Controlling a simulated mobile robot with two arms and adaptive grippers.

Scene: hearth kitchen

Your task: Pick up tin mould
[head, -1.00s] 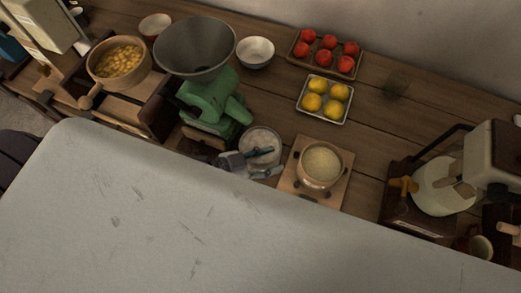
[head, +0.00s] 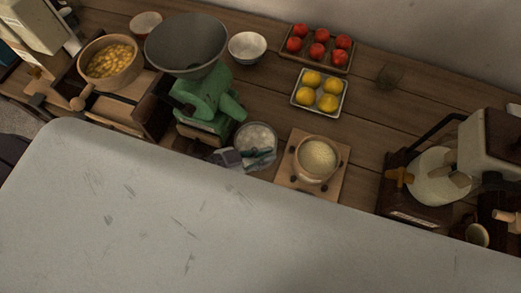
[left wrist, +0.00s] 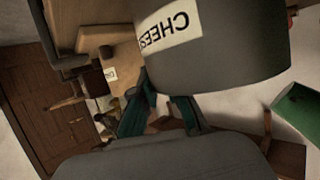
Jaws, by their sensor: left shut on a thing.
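The tin mould is a round grey metal tin (head: 258,135), between the green scale and the wooden board in the head view. My left gripper (head: 255,156) is at its near side, shut on it. In the left wrist view the large dark grey cylinder with a "CHEESE" label (left wrist: 235,40) appears to be this tin, at the dark green fingers (left wrist: 163,95). I cannot tell whether the tin is clear of the counter. My right gripper is not in view.
A green scale with a wide grey pan (head: 205,110) stands close on the left. A wooden board (head: 329,180) with a pot (head: 318,158) is close on the right. A lemon tray (head: 297,99) and a tomato tray (head: 282,45) lie behind. A white bowl (head: 247,47) stands behind the scale.

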